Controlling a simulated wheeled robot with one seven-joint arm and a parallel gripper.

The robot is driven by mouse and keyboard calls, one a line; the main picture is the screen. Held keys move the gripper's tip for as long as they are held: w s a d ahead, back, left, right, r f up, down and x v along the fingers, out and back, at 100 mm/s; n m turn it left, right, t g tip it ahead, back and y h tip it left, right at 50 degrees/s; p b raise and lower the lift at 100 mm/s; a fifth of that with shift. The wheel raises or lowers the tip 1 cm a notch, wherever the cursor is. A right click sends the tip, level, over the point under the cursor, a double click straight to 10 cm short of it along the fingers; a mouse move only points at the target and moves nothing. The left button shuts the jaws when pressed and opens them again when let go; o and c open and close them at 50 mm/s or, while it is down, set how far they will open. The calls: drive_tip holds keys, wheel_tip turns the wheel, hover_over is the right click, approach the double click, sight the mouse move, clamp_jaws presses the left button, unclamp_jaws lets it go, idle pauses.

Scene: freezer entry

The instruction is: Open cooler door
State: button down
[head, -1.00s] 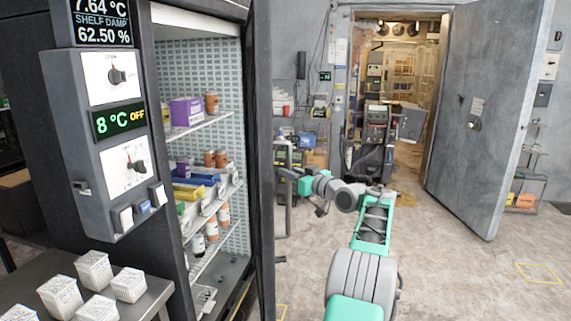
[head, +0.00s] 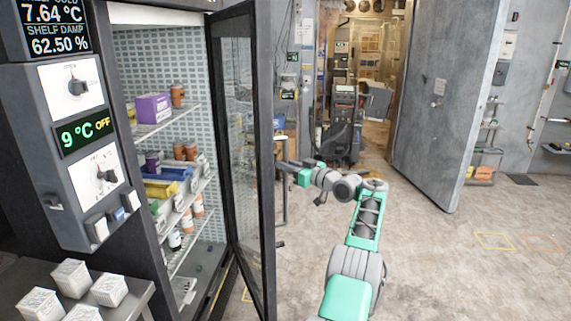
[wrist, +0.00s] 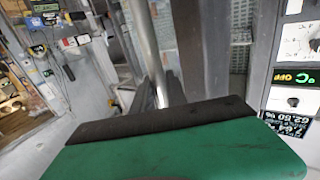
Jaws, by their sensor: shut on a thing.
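The cooler (head: 160,60) stands at the left in the head view, with stocked shelves inside. Its dark-framed glass door (head: 240,150) is partly open, swung out toward the right. A vertical metal handle (head: 283,205) runs along the door's outer side. My gripper (head: 286,168) is shut on this handle, with my arm reaching in from the right. In the wrist view the bar-shaped handle (wrist: 144,45) rises beyond the green and black gripper (wrist: 163,100). The exact finger contact is hidden.
A control panel (head: 85,150) reads 9 °C OFF at the left. A heavy grey door (head: 430,100) stands open at the back right. The floor at the right is clear.

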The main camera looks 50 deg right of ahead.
drive_tip(key=c, duration=1.3)
unclamp_jaws()
drive_tip(key=shift+d, duration=0.1)
drive_tip(key=s+b, duration=0.3)
drive_tip(key=s, duration=0.4)
drive_tip(key=shift+s+b, duration=0.35)
drive_tip(key=shift+c, duration=0.3)
